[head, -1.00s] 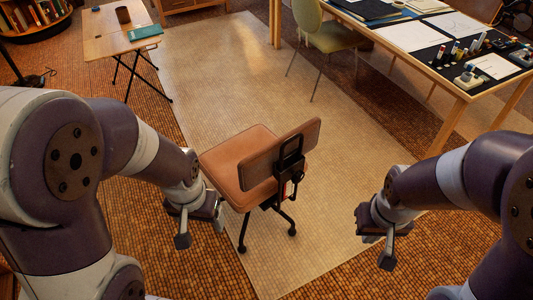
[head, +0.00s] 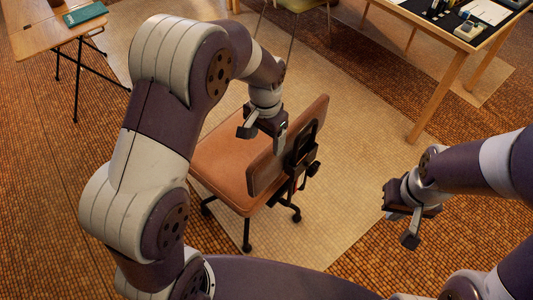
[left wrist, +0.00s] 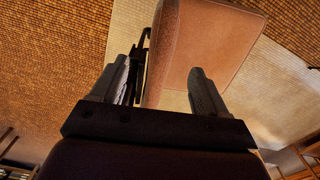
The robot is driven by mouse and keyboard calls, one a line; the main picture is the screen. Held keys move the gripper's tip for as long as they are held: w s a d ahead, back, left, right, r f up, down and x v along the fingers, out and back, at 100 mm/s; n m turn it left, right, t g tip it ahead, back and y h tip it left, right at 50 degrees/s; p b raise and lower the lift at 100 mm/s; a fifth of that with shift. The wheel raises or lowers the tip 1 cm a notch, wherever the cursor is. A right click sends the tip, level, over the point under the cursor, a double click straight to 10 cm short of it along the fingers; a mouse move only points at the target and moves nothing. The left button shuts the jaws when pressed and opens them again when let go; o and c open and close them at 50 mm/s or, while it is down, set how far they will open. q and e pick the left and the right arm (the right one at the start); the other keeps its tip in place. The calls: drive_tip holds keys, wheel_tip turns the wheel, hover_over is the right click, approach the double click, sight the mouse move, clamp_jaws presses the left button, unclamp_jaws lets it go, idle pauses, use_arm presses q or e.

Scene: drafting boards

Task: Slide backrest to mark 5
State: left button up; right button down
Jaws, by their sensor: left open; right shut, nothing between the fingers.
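The chair has a tan backrest (head: 266,174) on a black upright bracket (head: 301,152) behind a tan seat (head: 216,165). My left gripper (head: 263,137) is open above the backrest's top edge, pointing down. In the left wrist view the backrest (left wrist: 157,70) runs as a narrow strip between the two spread fingers (left wrist: 160,75), nearer the left one. I cannot tell whether a finger touches it. My right gripper (head: 403,227) is shut and empty, to the right of the chair and apart from it. No height marks can be read.
A wooden desk (head: 455,62) with drafting items stands at the back right. A small folding table (head: 45,38) with a green book (head: 85,14) is at the back left. A pale mat (head: 350,130) lies under the chair. The floor between chair and desk is clear.

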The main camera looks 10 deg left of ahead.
sight(264, 153)
use_arm(q)
drive_tip(key=f, duration=0.6)
drive_tip(key=f+b, duration=0.1)
drive_tip(key=f, duration=0.2)
drive_tip(key=shift+w+a+f, duration=0.15)
drive_tip(key=shift+a+f, duration=0.1)
drive_tip(key=shift+f, duration=0.05)
clamp_jaws()
drive_tip(key=r+p, duration=0.7)
drive_tip(key=r, duration=0.2)
drive_tip(key=shift+w+r+p, duration=0.1)
drive_tip(key=shift+w+p, duration=0.1)
drive_tip(key=shift+p, duration=0.2)
drive_tip(key=shift+w, duration=0.15)
unclamp_jaws()
drive_tip(key=shift+s+f, duration=0.2)
drive_tip(key=shift+s, duration=0.1)
wheel_tip(264, 153, up, 13)
